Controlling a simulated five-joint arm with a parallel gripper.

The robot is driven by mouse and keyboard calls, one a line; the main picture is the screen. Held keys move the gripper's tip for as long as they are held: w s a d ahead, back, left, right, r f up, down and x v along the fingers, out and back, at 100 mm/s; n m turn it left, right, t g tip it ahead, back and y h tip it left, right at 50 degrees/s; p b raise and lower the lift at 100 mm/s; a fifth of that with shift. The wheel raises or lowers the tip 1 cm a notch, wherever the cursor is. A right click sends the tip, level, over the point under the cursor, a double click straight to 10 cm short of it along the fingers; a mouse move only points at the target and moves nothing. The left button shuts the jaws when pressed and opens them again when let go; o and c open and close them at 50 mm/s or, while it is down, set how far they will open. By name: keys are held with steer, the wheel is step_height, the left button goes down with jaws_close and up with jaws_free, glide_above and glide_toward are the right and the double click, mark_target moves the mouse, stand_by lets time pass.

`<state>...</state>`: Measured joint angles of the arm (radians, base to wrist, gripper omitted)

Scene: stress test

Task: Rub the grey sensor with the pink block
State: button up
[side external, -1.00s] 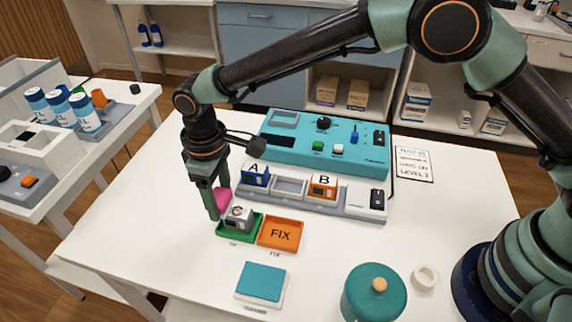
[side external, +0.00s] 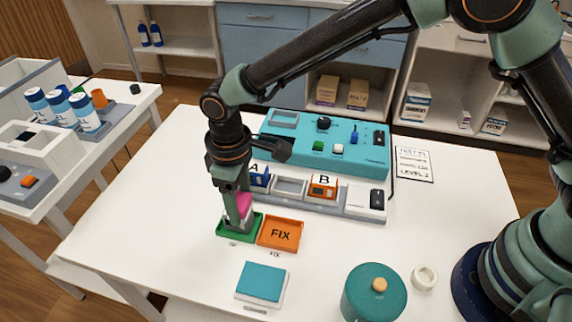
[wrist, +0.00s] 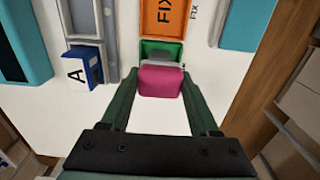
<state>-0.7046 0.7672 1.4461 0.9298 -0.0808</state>
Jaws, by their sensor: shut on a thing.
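The pink block (side external: 244,201) is held between the fingers of my gripper (side external: 238,215); it also shows in the wrist view (wrist: 160,82). The grey sensor (wrist: 163,63) sits in the green tray (wrist: 158,46) and is mostly hidden behind the block and fingers. In the side view the block is low over the green tray (side external: 257,233), at the sensor. I cannot tell whether the block touches the sensor.
The orange FIX tray (side external: 280,233) adjoins the green tray. Behind are a grey rack with blue block A (side external: 259,177) and orange block B (side external: 322,187), and a teal console (side external: 330,155). A teal pad (side external: 262,281) and lidded pot (side external: 374,293) stand in front.

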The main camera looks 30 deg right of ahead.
steer(key=shift+w+a, duration=1.4)
step_height(320, 180, up, 8)
